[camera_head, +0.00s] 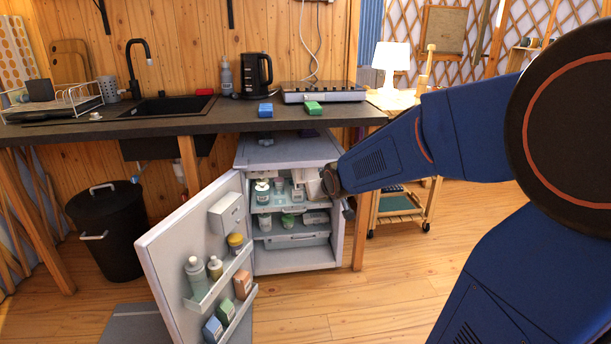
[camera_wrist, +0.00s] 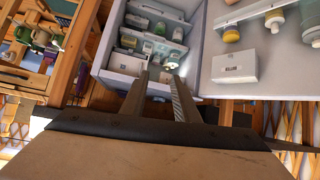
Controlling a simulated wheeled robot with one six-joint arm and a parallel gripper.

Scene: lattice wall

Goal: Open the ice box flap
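The small white fridge (camera_head: 290,150) stands under the counter with its door (camera_head: 190,240) swung wide open to the left. Its inside shows in the wrist view too, roughly upside down, with shelves (camera_wrist: 150,25) and the open door (camera_wrist: 265,55) at right. My gripper (camera_wrist: 160,78) is open, its two fingers apart and pointing into the fridge's upper part. In the head view my wrist is at the fridge's upper right opening and hides part of it. I cannot clearly make out the ice box flap; the fingers and wrist cover that area. No grasped thing shows between the fingers.
Jars and bottles (camera_head: 194,275) sit in the door racks. A black bin (camera_head: 107,230) stands at left. The countertop (camera_head: 200,121) overhangs the fridge, with a wooden leg (camera_head: 363,210) close at its right. Floor in front at right is clear.

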